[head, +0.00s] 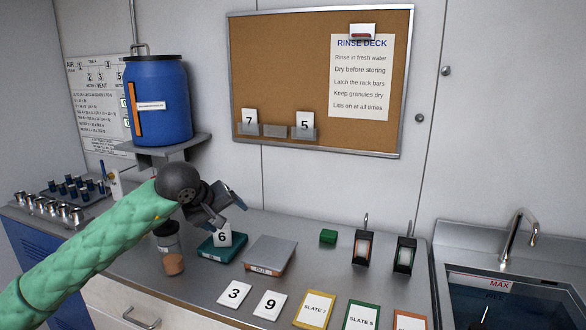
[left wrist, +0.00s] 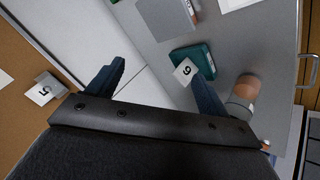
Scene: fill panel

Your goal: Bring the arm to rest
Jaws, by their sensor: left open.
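My left arm in its green sleeve comes in from the left in the head view. My left gripper (head: 226,205) is open and empty, held in the air above the counter near the teal block with the number 6 card (head: 224,237). In the left wrist view the two fingers (left wrist: 155,85) are spread wide with nothing between them but wall and counter edge. The teal block (left wrist: 190,58) and its 6 card lie beyond the right finger there. My right gripper is in neither view.
A jar (head: 170,250) stands below the gripper, with a scale-like box (head: 270,253) to the right. Cards 3 (head: 234,293) and 9 (head: 270,303) lie in front. A blue drum (head: 158,100) sits on a wall shelf, a corkboard (head: 290,70) hangs behind, and a sink (head: 510,290) is at right.

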